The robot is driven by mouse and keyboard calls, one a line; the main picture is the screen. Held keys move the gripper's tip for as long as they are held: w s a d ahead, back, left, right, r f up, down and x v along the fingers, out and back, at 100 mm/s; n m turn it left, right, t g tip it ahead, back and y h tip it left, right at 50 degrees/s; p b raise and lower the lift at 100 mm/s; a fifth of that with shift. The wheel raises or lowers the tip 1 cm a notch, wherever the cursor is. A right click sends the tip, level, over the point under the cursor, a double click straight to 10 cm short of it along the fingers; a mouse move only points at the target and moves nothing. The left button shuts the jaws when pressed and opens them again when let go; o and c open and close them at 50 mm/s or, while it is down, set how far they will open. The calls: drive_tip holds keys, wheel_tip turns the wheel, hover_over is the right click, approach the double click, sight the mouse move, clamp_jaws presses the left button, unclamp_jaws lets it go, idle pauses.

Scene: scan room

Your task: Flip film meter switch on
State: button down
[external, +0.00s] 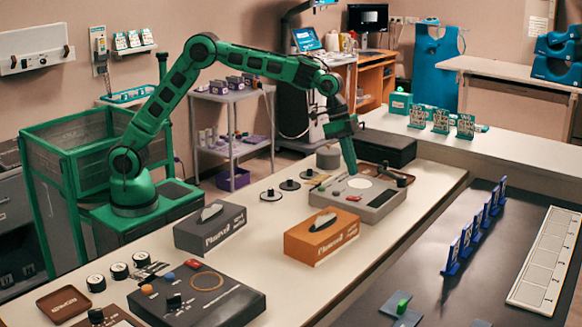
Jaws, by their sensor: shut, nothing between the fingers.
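My gripper (352,170) points down at the back left of the white window, shut and empty. I cannot tell whether its tip touches the device. A dark box (225,299) with an orange ring and small coloured knobs lies at the counter's near left end.
A grey tissue box (210,235) and an orange tissue box (322,243) stand on the counter in front of the grey device. Small black discs (272,195) lie to its left. A black box (385,147) is behind it. Blue upright holders (467,243) stand on the dark table at right.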

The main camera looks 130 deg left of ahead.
sight(354, 198)
drive_tip(key=x, duration=0.7)
drive_tip(key=shift+s+f, duration=0.3)
drive_tip(key=shift+s, duration=0.05)
drive_tip(key=shift+w+f, duration=0.1)
drive_tip(key=shift+f, duration=0.1)
drive_tip(key=shift+s, duration=0.95)
drive_tip(key=shift+r, duration=0.3)
drive_tip(key=v, duration=1.3)
drive_tip(key=shift+w+r, duration=0.3)
drive_tip(key=shift+w, duration=0.1)
